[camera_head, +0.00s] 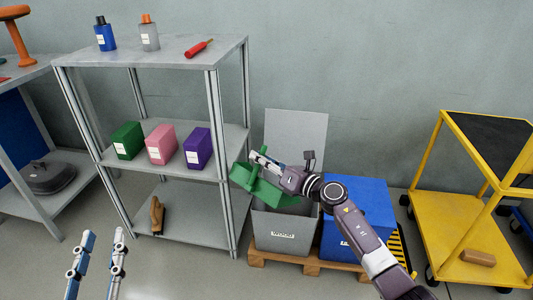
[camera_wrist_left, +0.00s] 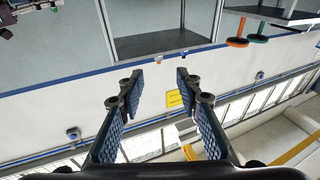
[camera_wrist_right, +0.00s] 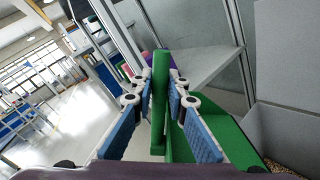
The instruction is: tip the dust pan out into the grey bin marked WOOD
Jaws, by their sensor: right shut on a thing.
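The green dust pan (camera_head: 244,177) hangs over the left part of the open grey bin marked WOOD (camera_head: 283,236), beside the shelf. My right gripper (camera_head: 262,164) is shut on its upright green handle, which also shows between the fingers in the right wrist view (camera_wrist_right: 160,85). The pan looks tilted; I cannot tell whether anything is in it. The right wrist view shows brown bits (camera_wrist_right: 276,168) low at the right edge, by the grey bin wall. My left gripper (camera_head: 98,250) is open and empty at the lower left of the head view.
The bin's grey lid (camera_head: 297,138) stands up behind it. A blue bin (camera_head: 357,215) stands to its right on the same wooden pallet (camera_head: 300,261). A grey shelf (camera_head: 175,180) with boxes is close on the left. A yellow cart (camera_head: 440,200) stands at the right.

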